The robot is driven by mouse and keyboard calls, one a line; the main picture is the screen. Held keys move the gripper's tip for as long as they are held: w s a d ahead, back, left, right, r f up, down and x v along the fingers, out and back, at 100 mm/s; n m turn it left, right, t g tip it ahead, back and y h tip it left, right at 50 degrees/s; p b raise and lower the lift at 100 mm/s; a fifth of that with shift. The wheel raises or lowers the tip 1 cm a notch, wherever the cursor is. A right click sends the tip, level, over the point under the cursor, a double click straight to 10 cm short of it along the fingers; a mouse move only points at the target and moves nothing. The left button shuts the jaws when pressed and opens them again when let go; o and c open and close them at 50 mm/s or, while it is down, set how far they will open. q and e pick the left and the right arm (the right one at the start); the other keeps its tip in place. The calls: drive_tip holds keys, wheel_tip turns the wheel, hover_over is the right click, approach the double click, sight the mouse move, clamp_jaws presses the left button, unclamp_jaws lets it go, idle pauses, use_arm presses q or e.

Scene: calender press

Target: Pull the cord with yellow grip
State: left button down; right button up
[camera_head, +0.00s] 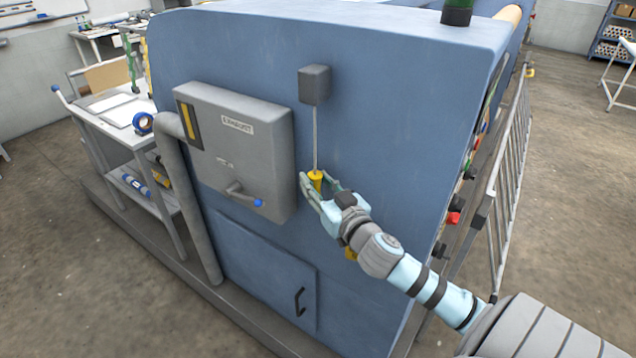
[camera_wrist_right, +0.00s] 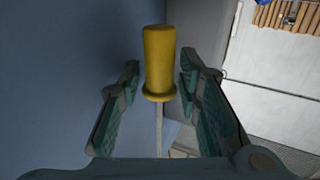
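The yellow grip (camera_head: 315,179) hangs on a thin pale cord (camera_head: 315,140) below a dark grey box (camera_head: 315,85) on the blue machine's side. My right gripper (camera_head: 319,186) is at the grip, with its fingers on either side of it. In the right wrist view the yellow grip (camera_wrist_right: 159,62) stands between the two open fingers (camera_wrist_right: 160,88), with a visible gap on each side. The cord (camera_wrist_right: 159,128) shows there as a thin line between the fingers. My left gripper is not in view.
A grey control box (camera_head: 236,150) with a blue-tipped lever (camera_head: 245,196) is mounted just left of the cord. A cabinet door with a black handle (camera_head: 299,301) is below. A metal railing (camera_head: 510,180) runs along the right side. A white cart (camera_head: 125,130) stands at left.

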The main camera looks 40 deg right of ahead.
clamp_jaws()
drive_tip(key=shift+f+b, duration=0.95)
drive_tip(key=shift+f, duration=0.3)
drive_tip(key=shift+r, duration=0.1)
drive_tip(key=shift+r+p, duration=0.95)
drive_tip(key=shift+p, duration=0.15)
drive_tip(key=shift+f, duration=0.1)
drive_tip(key=shift+o, duration=1.9)
unclamp_jaws()
drive_tip(key=shift+s, duration=0.1)
